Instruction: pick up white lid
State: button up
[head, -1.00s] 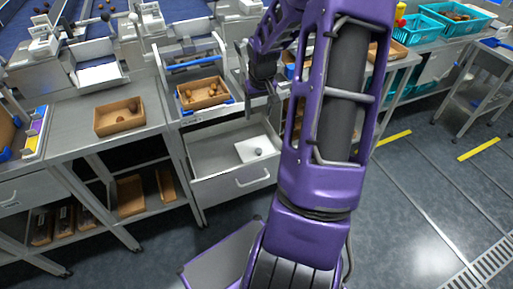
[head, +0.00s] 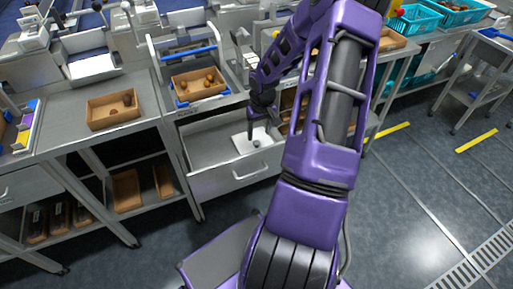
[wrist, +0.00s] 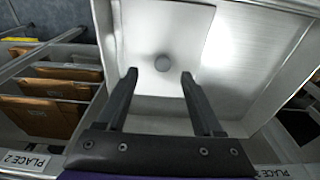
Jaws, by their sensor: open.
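The drawer's walls surround my gripper. Above the drawer, a cardboard tray (head: 198,84) with several dates sits on the counter. Another cardboard tray (head: 112,108) is on the left table. Brown boxes in a rack (wrist: 50,100) stand left of the drawer in the wrist view.

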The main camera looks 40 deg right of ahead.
aim_at(257, 142)
jog(key=f, duration=0.2)
jog(key=w+f, duration=0.1)
jog(key=f, duration=0.2)
jog(key=shift+a+b, duration=0.1)
jog(key=shift+b, duration=0.3)
grip_shut()
